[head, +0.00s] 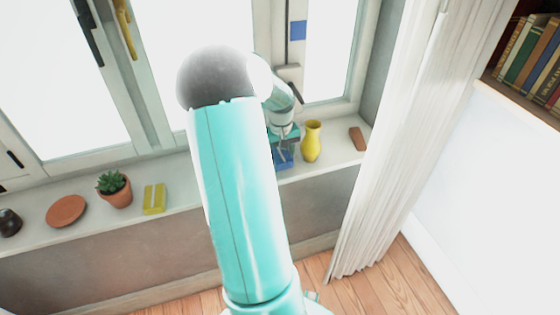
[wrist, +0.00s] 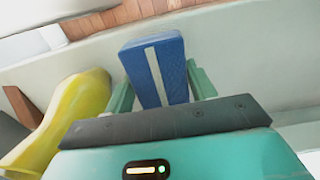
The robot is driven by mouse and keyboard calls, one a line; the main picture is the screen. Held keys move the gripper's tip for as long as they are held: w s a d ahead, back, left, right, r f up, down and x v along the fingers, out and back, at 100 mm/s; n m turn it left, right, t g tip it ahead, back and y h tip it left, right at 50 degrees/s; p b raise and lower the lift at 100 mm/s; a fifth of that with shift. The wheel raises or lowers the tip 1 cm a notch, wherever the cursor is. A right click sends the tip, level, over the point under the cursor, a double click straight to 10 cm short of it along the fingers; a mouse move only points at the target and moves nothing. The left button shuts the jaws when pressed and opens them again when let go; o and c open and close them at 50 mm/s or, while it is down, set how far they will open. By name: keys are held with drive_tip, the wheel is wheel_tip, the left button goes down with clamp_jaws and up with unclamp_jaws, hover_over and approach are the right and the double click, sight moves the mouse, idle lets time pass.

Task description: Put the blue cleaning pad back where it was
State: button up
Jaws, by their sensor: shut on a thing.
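The blue cleaning pad (head: 284,160) has a pale stripe and shows clearly in the wrist view (wrist: 156,68). My gripper (head: 283,145) is shut on it, with one green finger on each side. The pad is at the window sill (head: 225,172), just left of a yellow vase (head: 311,141). I cannot tell whether the pad touches the sill. My arm hides the sill left of the pad in the head view.
The vase also stands close to my gripper in the wrist view (wrist: 62,125). A yellow striped pad (head: 154,198), a potted succulent (head: 114,187), a terracotta dish (head: 66,211) and a dark pot (head: 9,222) stand left. A brown block (head: 357,138) and curtain (head: 400,130) are right.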

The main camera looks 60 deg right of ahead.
sight(280, 152)
drive_tip(key=shift+w+d+f, duration=0.1)
drive_tip(key=shift+f, duration=0.8)
drive_tip(key=shift+w+d+f, duration=0.1)
drive_tip(key=shift+f, duration=0.8)
drive_tip(key=o, duration=1)
drive_tip(key=shift+f, duration=0.15)
drive_tip(key=shift+o, duration=0.2)
wheel_tip(280, 152, up, 12)
drive_tip(key=shift+r, duration=0.2)
